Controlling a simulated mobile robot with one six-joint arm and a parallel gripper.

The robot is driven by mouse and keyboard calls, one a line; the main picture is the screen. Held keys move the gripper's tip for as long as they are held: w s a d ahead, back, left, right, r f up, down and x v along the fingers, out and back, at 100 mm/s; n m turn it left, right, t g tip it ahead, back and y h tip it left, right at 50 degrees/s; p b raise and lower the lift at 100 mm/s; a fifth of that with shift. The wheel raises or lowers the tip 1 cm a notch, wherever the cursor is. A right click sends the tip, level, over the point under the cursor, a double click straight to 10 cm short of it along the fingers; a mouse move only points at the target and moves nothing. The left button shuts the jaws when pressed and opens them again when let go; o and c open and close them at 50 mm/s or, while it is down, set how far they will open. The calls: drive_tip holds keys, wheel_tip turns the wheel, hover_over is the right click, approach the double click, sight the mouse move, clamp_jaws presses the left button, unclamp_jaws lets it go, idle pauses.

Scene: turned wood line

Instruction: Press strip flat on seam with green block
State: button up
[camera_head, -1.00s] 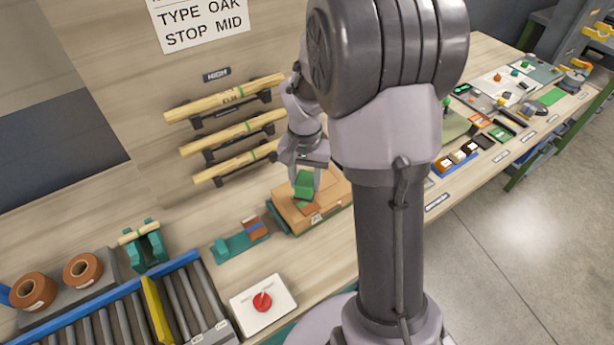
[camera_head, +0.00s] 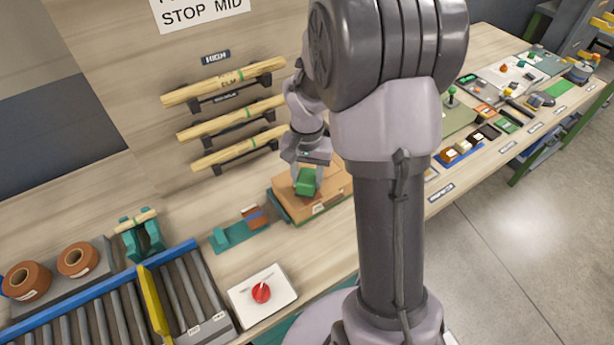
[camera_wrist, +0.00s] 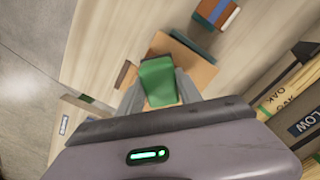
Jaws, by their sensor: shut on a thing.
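My gripper (camera_head: 308,176) is shut on the green block (camera_head: 307,187), just over the top of a brown carton (camera_head: 325,203). The green block also shows between my fingers in the wrist view (camera_wrist: 158,82), with the carton (camera_wrist: 196,68) beneath it. I cannot tell whether the block touches the carton top. The strip and the seam under the block are hidden or too small to make out. The carton lies on a green base (camera_head: 283,207).
A teal holder (camera_head: 238,234) with brown and blue pieces stands left of the carton. A white panel with a red knob (camera_head: 261,293) and a roller conveyor (camera_head: 125,300) lie front left. Racks of wooden spindles (camera_head: 240,118) hang behind.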

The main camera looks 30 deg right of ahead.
drive_tip(key=shift+f+b, duration=0.5)
drive_tip(key=shift+f, duration=0.15)
idle(1.1)
wheel_tip(320, 180, up, 7)
drive_tip(key=p, duration=0.5)
drive_tip(key=shift+r+p, duration=0.15)
drive_tip(key=shift+p, duration=0.25)
